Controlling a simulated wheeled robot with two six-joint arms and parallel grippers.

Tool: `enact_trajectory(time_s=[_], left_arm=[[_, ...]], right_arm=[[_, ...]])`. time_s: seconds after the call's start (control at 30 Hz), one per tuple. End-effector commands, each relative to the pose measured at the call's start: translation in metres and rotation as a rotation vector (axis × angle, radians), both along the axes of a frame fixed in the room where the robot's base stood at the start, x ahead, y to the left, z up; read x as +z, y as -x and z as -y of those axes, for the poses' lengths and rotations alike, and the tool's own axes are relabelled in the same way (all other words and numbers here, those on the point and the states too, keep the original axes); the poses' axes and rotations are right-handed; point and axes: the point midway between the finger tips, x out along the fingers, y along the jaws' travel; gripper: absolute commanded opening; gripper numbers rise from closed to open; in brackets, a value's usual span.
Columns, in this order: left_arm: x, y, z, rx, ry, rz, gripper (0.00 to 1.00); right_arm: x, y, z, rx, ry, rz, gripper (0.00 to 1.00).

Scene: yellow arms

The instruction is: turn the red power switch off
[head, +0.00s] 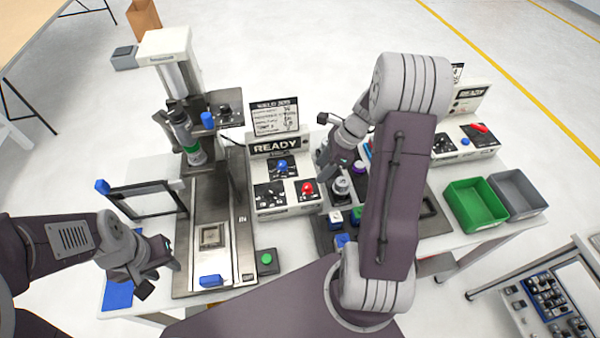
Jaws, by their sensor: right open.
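Two red controls show in the head view, and I cannot tell from their labels which is the power switch. A red elongated switch handle (480,127) sits on the right control box (462,146). A round red knob (307,188) sits on the left control box (287,205), under a READY display. My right gripper (331,170) is open and empty above the table, just right of the left box. My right arm partly hides the space between the boxes. My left gripper (158,279) is at the table's front left, with its fingers apart and nothing in them.
A press-like station (215,240) with a metal column stands left of the left box. A green button box (267,261) is at the front edge. A dark fixture with several knobs lies behind my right arm. Green (474,204) and grey (517,194) bins stand at the right.

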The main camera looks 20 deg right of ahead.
Motion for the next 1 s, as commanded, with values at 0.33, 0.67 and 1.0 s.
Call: enact_trajectory(time_s=[0.33, 0.67, 1.0], left_arm=[[-0.001, 0.0, 0.0, 0.0, 0.0, 0.0, 0.36], [-0.003, 0.0, 0.0, 0.0, 0.0, 0.0, 0.36], [-0.003, 0.0, 0.0, 0.0, 0.0, 0.0, 0.36]], right_arm=[[-0.04, -0.006, -0.015, 0.003, -0.002, -0.004, 0.47], [-0.083, -0.015, -0.031, 0.003, 0.001, 0.0, 0.47], [-0.084, -0.016, -0.031, 0.002, 0.002, 0.001, 0.24]])
